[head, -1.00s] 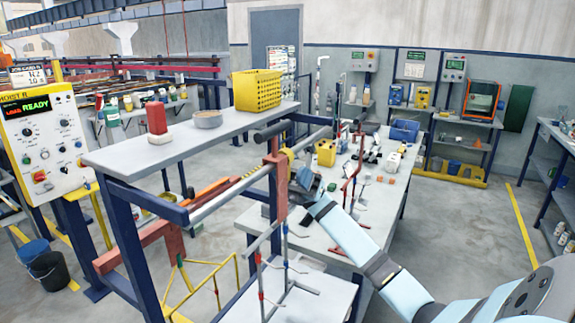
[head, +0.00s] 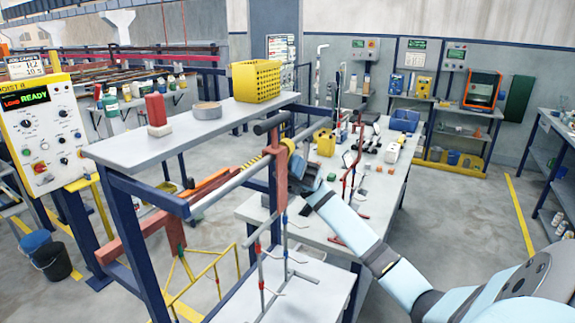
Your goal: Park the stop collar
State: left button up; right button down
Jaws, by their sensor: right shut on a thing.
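The yellow stop collar (head: 288,145) is at the far end of the grey rail (head: 230,187), right beside the upright red bar of a hanging rack (head: 281,170). My right gripper (head: 298,162) is at the collar, its dark head partly behind the red bar, and is shut on the collar. The fingertips are mostly hidden, so the exact grip does not show. My left gripper is not in view.
Thin rack hooks hang below my gripper. A cluttered table (head: 385,190) lies behind. The floor at right is open.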

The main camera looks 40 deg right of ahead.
pick_arm(q)
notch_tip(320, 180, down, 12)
jog(key=b, duration=1.3)
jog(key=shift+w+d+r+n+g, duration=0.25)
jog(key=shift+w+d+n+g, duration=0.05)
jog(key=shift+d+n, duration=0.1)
pick_arm(e)
jog(key=w+d, duration=0.2)
jog(key=d, duration=0.6)
jog(key=w+d, duration=0.2)
jog(key=d, duration=0.6)
jog(key=shift+w+d+r, duration=0.15)
jog(key=shift+w+d, duration=0.2)
jog(key=c, duration=1.2)
grip_release()
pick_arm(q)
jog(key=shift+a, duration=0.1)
pick_arm(e)
jog(key=shift+o, duration=1)
jog(key=shift+d, duration=0.15)
